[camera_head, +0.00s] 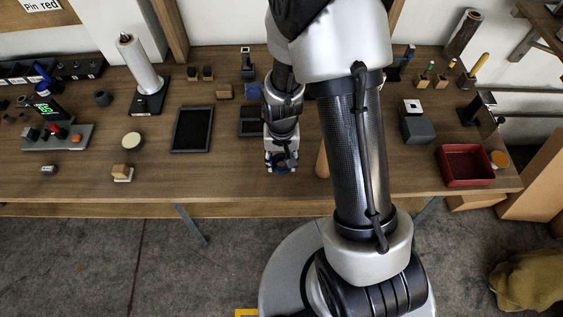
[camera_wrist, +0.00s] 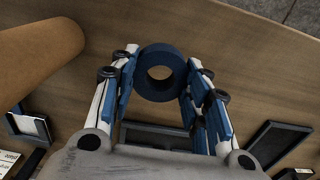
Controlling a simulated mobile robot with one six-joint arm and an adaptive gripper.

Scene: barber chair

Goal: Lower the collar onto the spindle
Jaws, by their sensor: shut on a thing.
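The collar is a dark blue ring (camera_wrist: 160,52) with a round hole, held between the two fingers of my gripper (camera_wrist: 161,62) in the wrist view. In the head view my gripper (camera_head: 281,163) is shut on it over the front middle of the table. The ring is partly hidden there by the fingers. A tan wooden post (camera_head: 322,160) stands just right of my gripper, partly behind my arm, and shows large at the upper left of the wrist view (camera_wrist: 40,62). A white cylinder (camera_head: 141,65) stands on a black base at the back left. I cannot tell which is the spindle.
The wooden table (camera_head: 230,180) is clear in front of my gripper. A dark tray (camera_head: 192,130) lies to the left. A red bin (camera_head: 465,165) and a grey box (camera_head: 417,128) stand to the right. Several small blocks sit at the back.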

